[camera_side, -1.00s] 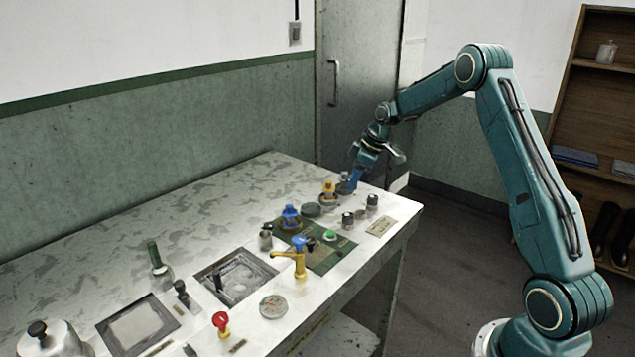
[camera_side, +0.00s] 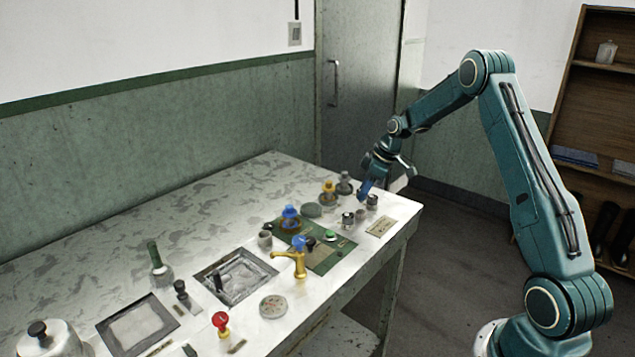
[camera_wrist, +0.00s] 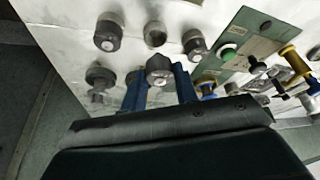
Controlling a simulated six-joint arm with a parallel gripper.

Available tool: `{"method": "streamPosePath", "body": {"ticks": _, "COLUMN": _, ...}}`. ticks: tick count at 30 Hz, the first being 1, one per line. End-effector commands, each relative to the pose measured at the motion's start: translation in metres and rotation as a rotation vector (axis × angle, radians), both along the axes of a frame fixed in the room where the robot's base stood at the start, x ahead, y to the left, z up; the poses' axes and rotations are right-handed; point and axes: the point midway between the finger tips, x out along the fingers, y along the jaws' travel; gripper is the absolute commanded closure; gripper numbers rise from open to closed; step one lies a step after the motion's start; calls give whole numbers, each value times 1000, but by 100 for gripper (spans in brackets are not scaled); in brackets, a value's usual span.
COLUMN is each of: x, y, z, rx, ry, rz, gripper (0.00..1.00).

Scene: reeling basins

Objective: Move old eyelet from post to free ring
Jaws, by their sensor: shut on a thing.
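My gripper (camera_side: 366,189) is over the far right end of the bench. In the wrist view my blue fingers (camera_wrist: 159,83) are closed about a small dark grey piece with a pale dot (camera_wrist: 159,69), which I take to be the old eyelet. In the side view the fingers hide most of this piece. A small grey open ring or cup (camera_wrist: 155,34) stands empty between two dark-capped pieces (camera_wrist: 108,31) (camera_wrist: 195,44). It also shows in the side view (camera_side: 361,215). I cannot tell which item is the post.
A grey stand (camera_side: 344,184) and a yellow-topped item (camera_side: 328,193) are just left of my gripper. A dark disc (camera_side: 311,210), a blue-topped item (camera_side: 291,216) and a yellow tap (camera_side: 298,258) are further left. A label plate (camera_side: 381,226) lies near the front edge.

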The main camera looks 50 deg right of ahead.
Motion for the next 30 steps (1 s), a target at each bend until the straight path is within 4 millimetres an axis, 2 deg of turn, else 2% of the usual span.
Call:
{"method": "streamPosePath", "body": {"ticks": 12, "x": 0, "y": 0, "z": -19, "rx": 0, "ry": 0, "rz": 0, "gripper": 92}}
{"method": "streamPosePath", "body": {"ticks": 30, "x": 0, "y": 0, "z": -20, "rx": 0, "ry": 0, "rz": 0, "gripper": 92}}
